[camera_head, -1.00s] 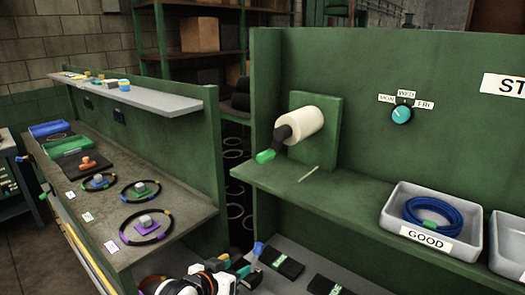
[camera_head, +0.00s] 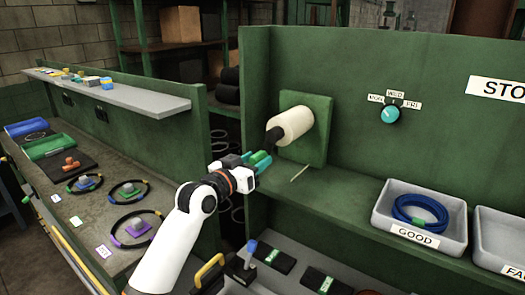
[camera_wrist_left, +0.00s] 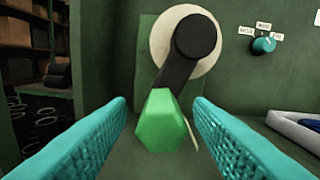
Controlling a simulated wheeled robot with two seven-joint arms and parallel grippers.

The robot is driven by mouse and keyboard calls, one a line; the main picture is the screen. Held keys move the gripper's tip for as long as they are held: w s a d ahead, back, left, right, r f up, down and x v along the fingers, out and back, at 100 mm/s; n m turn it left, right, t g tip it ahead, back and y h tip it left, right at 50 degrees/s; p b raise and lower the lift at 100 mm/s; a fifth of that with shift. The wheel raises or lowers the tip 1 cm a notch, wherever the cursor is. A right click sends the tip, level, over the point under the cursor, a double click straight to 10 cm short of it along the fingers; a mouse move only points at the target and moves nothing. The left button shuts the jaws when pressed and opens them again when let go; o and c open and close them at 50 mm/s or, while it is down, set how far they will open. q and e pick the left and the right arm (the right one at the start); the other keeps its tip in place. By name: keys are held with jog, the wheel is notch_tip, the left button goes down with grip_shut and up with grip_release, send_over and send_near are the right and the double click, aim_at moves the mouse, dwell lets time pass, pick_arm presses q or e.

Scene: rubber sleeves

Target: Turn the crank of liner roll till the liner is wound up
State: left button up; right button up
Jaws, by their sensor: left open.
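The liner roll (camera_head: 291,127) is a cream cylinder on a green backplate (camera_head: 318,112) fixed to the green panel. Its black crank arm (camera_head: 273,136) points down toward the green crank handle. In the left wrist view the crank arm (camera_wrist_left: 186,60) hangs down and slightly left from the roll's hub, and the green handle (camera_wrist_left: 165,124) points at the camera. My left gripper (camera_head: 258,160) is open, with its teal fingers on either side of the handle. In the wrist view gaps show between the handle and both fingers. My right gripper is not in view.
A grey GOOD bin (camera_head: 379,218) with a blue coil (camera_head: 420,209) stands on the shelf at right, beside another bin (camera_head: 478,245). A thin pale stick (camera_head: 299,173) lies below the roll. A dial (camera_head: 390,115) is on the panel. A side bench (camera_head: 90,205) with several rings is at left.

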aim_at(263, 156)
pick_arm(q)
jog(key=x, duration=0.3)
jog(key=shift+p, duration=0.3)
jog(key=shift+w+d, duration=0.2)
jog(key=shift+w, duration=0.05)
jog(key=shift+s, duration=0.1)
grip_shut()
